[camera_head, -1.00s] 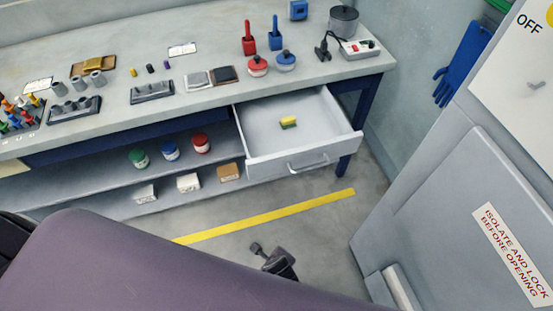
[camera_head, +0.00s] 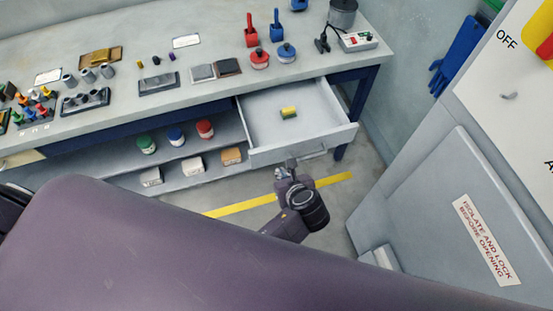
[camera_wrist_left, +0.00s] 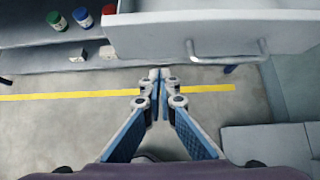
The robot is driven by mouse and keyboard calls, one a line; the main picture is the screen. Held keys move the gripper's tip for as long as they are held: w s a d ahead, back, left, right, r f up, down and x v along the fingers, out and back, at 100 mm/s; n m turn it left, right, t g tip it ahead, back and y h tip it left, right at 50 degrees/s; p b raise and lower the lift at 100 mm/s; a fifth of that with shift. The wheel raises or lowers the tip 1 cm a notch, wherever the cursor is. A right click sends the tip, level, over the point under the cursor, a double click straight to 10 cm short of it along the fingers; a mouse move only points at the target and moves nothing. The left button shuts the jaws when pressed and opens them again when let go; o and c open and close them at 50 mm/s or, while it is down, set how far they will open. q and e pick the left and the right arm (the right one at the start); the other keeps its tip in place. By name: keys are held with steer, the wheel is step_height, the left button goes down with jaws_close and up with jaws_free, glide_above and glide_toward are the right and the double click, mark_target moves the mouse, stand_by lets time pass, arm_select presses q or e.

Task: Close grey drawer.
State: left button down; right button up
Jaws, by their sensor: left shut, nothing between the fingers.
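The grey drawer (camera_head: 262,104) is pulled out from under the right part of the bench, with a small yellow and green block (camera_head: 289,112) inside. In the left wrist view, the drawer front (camera_wrist_left: 160,38) and its bar handle (camera_wrist_left: 228,58) fill the upper part. Contact with the drawer cannot be told. My right gripper does not show.
The bench top (camera_head: 215,95) holds tools, pots and racks. The lower shelf (camera_head: 115,184) carries jars and boxes left of the drawer. A grey cabinet (camera_head: 430,190) stands at the right. The floor in front of the drawer has a yellow line (camera_head: 335,180).

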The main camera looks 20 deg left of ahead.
mark_target(274, 158)
arm_select(q)
steer(key=w+a, duration=0.1)
steer(key=w+a+f, duration=0.1)
steer(key=w, duration=0.1)
steer(key=w+a+p, duration=0.1)
steer(key=shift+w+f, duration=0.2)
